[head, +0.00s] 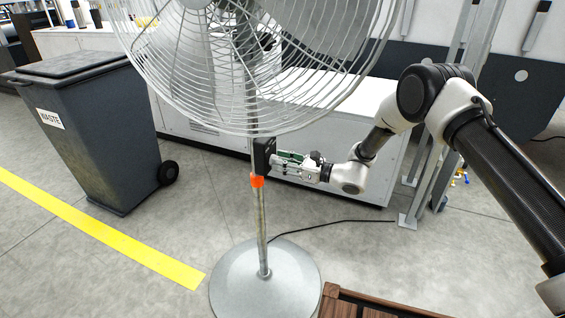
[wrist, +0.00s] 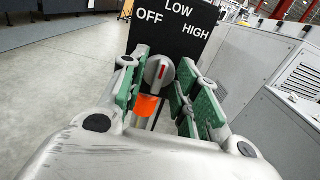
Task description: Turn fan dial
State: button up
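The pedestal fan (head: 265,60) stands in the middle of the head view, with a dark control box (head: 262,156) on its pole above an orange collar. In the wrist view the black panel (wrist: 172,45) reads OFF, LOW and HIGH. The round grey dial (wrist: 153,76) below the labels has a red mark pointing roughly up; which label it matches is hard to tell. My gripper (wrist: 161,62) is open, its green-padded fingers on either side of the dial. I cannot tell whether they touch it. In the head view my gripper (head: 284,160) reaches the box from the right.
A grey waste bin (head: 90,130) stands at the left beside a yellow floor line (head: 100,230). A white cabinet (head: 340,105) is behind the fan. The fan's round base (head: 235,285) and a black cable (head: 335,221) lie on the floor; a brown wooden item (head: 370,305) is in front.

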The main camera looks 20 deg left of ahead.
grip_shut()
jog(key=n, duration=0.8)
jog(key=shift+s+f+n, duration=0.1)
jog(key=shift+s+n, duration=0.05)
jog(key=shift+n, duration=0.15)
dwell(0.6)
jog(key=shift+o, duration=0.4)
grip_release()
